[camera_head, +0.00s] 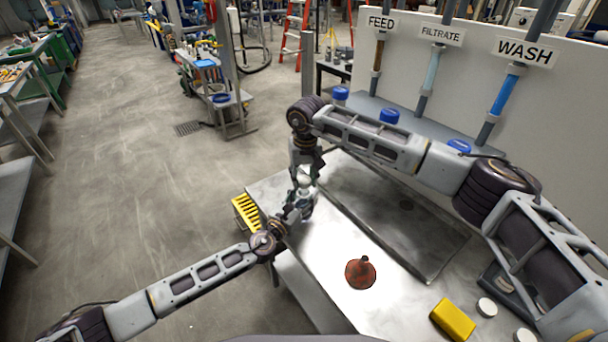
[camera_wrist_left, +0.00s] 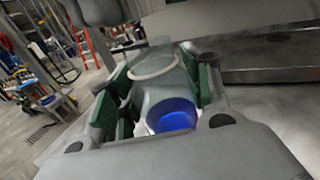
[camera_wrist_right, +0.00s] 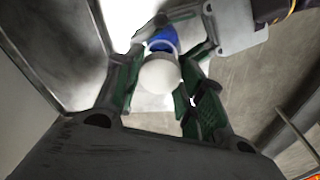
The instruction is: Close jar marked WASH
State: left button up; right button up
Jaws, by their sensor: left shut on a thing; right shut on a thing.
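My left gripper (camera_head: 297,210) is shut on a clear jar with blue contents (camera_wrist_left: 172,115), between its green-padded fingers; a pale round rim shows at the jar's far end. My right gripper (camera_head: 304,172) is directly above it, pointing down. It is shut on a white round lid (camera_wrist_right: 160,77), which overlaps the jar in the right wrist view, with blue (camera_wrist_right: 163,38) just beyond. I cannot tell whether the lid touches the rim. The WASH sign (camera_head: 524,51) hangs above a blue pipe on the wall; no marking on the held jar is legible.
The steel table (camera_head: 330,270) carries a red-brown funnel (camera_head: 360,273), a yellow block (camera_head: 453,320) and white lids (camera_head: 487,307) at right. A yellow rack (camera_head: 246,212) is at the left edge. My right arm crosses above the table.

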aim_at(304, 202)
jog(key=shift+f, duration=0.1)
dwell(0.5)
jog(key=shift+f, duration=0.8)
jog(key=shift+f, duration=0.55)
dwell(0.7)
